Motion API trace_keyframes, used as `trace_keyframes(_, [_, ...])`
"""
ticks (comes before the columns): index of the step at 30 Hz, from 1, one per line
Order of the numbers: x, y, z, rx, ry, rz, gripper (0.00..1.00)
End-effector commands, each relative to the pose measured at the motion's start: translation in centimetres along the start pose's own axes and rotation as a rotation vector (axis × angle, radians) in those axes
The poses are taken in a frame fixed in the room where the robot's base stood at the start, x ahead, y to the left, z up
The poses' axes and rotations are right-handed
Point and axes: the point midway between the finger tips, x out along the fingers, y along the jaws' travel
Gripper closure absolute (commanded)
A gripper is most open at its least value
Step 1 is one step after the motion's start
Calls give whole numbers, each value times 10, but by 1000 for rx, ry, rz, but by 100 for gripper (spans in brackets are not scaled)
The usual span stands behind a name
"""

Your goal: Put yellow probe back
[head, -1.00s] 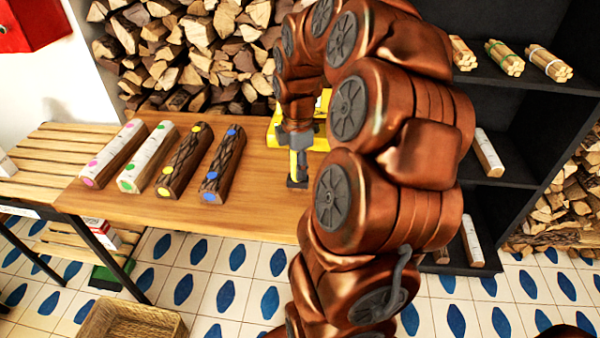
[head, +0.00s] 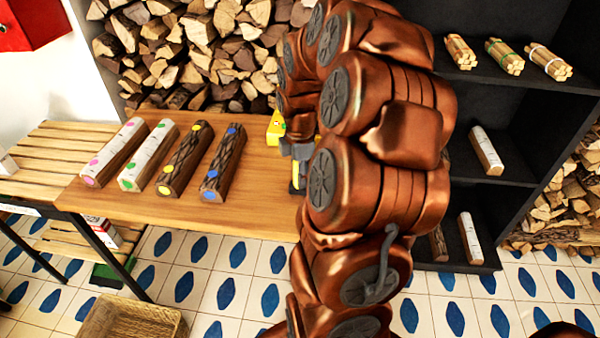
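My gripper (head: 298,152) hangs over the right part of the wooden table, pointing down, partly hidden by my copper arm. A narrow yellow upright piece, which looks like the yellow probe (head: 295,172), shows directly below it with a dark lower end near the table top. The fingers are too small and too covered to show whether they grip it. A yellow case or device (head: 276,127) stands just behind, on the table; most of it is hidden by my arm.
Several marked logs lie on the table (head: 250,205) to the left: pink (head: 114,152), green (head: 148,155), yellow (head: 185,160) and blue (head: 224,163). A black shelf (head: 500,95) with bundles and logs stands right. A wicker basket (head: 130,322) is on the floor.

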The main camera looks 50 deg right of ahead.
Motion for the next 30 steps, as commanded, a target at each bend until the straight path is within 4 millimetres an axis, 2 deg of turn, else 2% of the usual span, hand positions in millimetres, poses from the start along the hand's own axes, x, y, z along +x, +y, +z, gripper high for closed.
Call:
trace_keyframes(1, [0, 0, 0, 0, 0, 0, 62])
trace_keyframes(7, [0, 0, 0, 0, 0, 0, 41])
trace_keyframes(15, [0, 0, 0, 0, 0, 0, 41])
trace_keyframes(20, [-7, 0, 0, -1, 0, 1, 41])
trace_keyframes(23, [-20, 1, 0, -2, -1, 3, 41])
trace_keyframes(30, [-65, 1, -1, -2, 0, 6, 41])
